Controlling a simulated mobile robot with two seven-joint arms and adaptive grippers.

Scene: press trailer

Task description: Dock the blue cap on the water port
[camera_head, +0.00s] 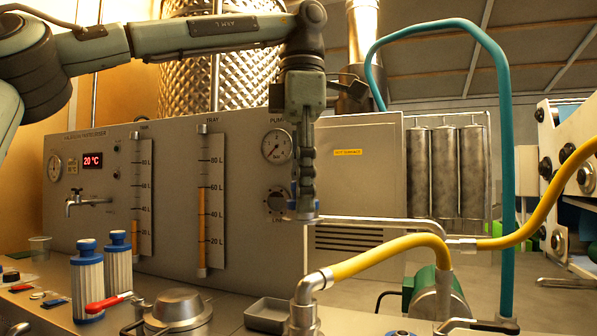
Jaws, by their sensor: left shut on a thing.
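My left gripper (303,190) hangs pointing down in front of the grey machine panel. It is shut on a small round part with blue on its edge, which I take to be the blue cap (303,214); the fingers hide most of it. It is held in the air above the counter, above and apart from the metal elbow fitting (303,312) with the yellow hose. A blue-ringed round fitting (400,333) is cut off by the bottom edge. I cannot tell which fitting is the water port. My right gripper is out of view.
The yellow hose (385,254) arches across the right, below a metal pipe (375,223). A grey tray (268,314), a lidded metal pot (178,308), and two blue-and-white filters (88,285) stand on the counter. A teal pipe (507,180) rises at right.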

